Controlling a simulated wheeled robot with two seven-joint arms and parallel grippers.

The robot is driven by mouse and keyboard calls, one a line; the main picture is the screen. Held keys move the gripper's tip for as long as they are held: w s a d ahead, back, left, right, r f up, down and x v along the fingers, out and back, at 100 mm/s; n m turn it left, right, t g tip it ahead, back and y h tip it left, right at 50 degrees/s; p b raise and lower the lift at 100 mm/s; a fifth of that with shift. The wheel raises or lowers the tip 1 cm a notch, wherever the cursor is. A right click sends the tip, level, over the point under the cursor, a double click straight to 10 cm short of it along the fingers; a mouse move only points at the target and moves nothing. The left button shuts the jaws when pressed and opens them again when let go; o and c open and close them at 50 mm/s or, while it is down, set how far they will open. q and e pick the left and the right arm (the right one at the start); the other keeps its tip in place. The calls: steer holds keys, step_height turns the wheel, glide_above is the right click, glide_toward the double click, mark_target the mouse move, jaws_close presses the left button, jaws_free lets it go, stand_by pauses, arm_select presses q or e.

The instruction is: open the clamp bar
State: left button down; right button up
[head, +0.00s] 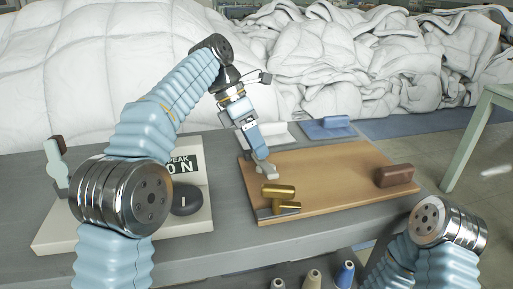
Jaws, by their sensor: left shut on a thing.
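A wooden board (325,172) lies on the grey table. Near its front left corner are brass-coloured clamp parts: an upper bar (279,191) and a lower piece (287,208). I take the upper one for the clamp bar. My left gripper (266,172) reaches down over the board's left part, with its grey fingertips right behind the brass bar. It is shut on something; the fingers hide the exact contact. My right arm shows at the lower right, but its gripper is out of view.
A panel with a black knob (186,201) and a lever (56,165) stands left. A brown block (394,175) sits on the board's right end. A blue item (326,127) lies behind the board. White duvet heaps (350,60) fill the back. Small cones (313,278) stand below the front edge.

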arm_select(q)
steer(key=shift+w+a+r+g, duration=0.1)
steer(key=shift+w+g, duration=0.05)
steer(key=shift+g, duration=0.15)
steer(key=shift+c, duration=2)
jaws_free()
